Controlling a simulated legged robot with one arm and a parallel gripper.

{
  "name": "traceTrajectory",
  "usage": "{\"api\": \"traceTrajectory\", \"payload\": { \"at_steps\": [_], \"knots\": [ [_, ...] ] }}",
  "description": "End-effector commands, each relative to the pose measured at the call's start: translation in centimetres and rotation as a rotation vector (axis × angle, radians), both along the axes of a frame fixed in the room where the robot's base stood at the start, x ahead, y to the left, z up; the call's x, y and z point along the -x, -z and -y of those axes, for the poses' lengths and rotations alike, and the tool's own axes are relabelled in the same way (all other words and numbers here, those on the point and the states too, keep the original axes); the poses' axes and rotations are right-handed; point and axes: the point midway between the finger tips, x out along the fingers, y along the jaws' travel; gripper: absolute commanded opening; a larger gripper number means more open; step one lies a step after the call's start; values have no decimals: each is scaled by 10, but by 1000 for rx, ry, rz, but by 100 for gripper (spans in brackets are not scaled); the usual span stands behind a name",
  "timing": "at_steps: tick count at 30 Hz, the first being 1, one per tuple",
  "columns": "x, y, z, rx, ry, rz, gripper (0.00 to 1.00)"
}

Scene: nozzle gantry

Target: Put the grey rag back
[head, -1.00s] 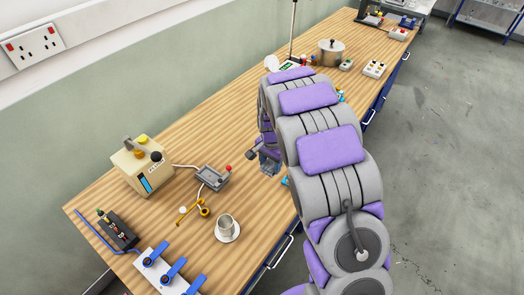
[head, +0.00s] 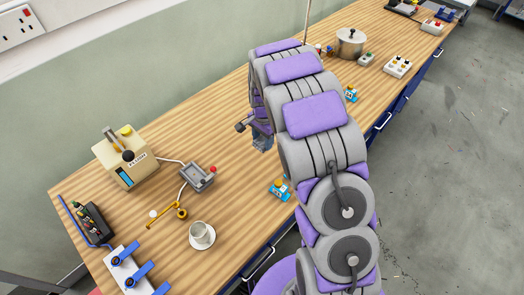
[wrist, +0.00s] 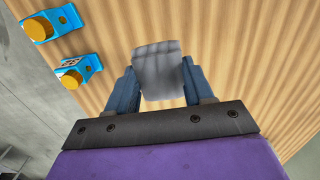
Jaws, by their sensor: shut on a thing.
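In the wrist view, my gripper (wrist: 160,88) is shut on the grey rag (wrist: 158,70), which sticks out past the blue-grey fingers. The wooden bench top shows beyond the rag; I cannot tell how far it is from the wood. In the head view, my gripper (head: 262,143) is small, beside my arm over the middle of the bench. The rag is not clear there, as my arm and gripper hide it.
A pot (head: 350,43) stands farther back. Bare wood lies left of my gripper.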

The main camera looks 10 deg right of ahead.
Motion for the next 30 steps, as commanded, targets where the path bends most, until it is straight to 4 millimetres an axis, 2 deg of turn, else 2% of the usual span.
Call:
{"api": "traceTrajectory", "payload": {
  "at_steps": [1,3,8,15,26,27,30],
  "knots": [
    [0,12,1,-1,0,-3,14],
    [0,23,2,-2,0,1,14],
    [0,37,0,0,-1,1,14],
    [0,67,-2,2,-1,0,14],
    [-1,70,1,-1,-1,3,14],
    [-1,70,1,-1,-1,3,56],
    [-1,69,1,0,-1,4,65]
  ]
}}
